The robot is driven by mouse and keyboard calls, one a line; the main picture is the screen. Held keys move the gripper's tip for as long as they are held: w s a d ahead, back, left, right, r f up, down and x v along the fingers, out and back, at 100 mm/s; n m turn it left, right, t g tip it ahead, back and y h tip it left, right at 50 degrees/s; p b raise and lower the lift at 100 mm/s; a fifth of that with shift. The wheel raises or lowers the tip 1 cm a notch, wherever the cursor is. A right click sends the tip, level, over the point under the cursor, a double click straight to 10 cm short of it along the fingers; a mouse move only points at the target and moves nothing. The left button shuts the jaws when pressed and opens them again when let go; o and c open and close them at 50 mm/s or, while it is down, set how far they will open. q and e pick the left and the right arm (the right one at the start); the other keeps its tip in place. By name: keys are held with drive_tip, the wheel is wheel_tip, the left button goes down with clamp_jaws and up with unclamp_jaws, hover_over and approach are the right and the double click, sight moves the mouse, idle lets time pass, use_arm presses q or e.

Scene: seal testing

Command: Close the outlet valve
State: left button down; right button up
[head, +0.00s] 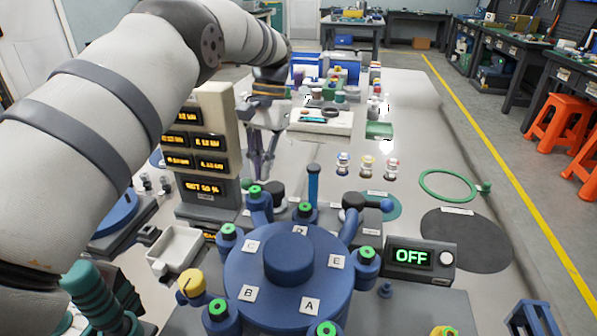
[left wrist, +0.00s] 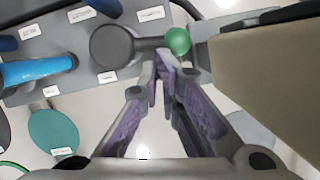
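In the left wrist view a dark round valve head (left wrist: 112,46) has a short lever that ends in a green ball (left wrist: 178,41). I cannot read its labels, so I cannot tell for sure that it is the outlet valve. In the head view a dark knob (head: 273,191) stands behind the blue manifold (head: 240,270). My left gripper (head: 260,174) points down behind that knob, beside the display tower. In the left wrist view its purple-padded fingers (left wrist: 167,70) converge with tips together, empty, just below the lever and green ball. My right gripper is out of view.
The beige display tower (head: 215,140) stands close to my left gripper. A blue upright cylinder (head: 313,183) and another dark knob (head: 353,201) stand to the right. A box reading OFF (head: 411,258) is at front right. The table's right side has free room.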

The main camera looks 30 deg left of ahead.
use_arm(q)
drive_tip(key=shift+s+a+f, duration=0.15)
drive_tip(key=shift+a, duration=0.2)
drive_tip(key=shift+d, duration=0.1)
idle(0.3)
drive_tip(key=shift+r, duration=0.45)
wheel_tip(320, 180, up, 9)
idle(0.3)
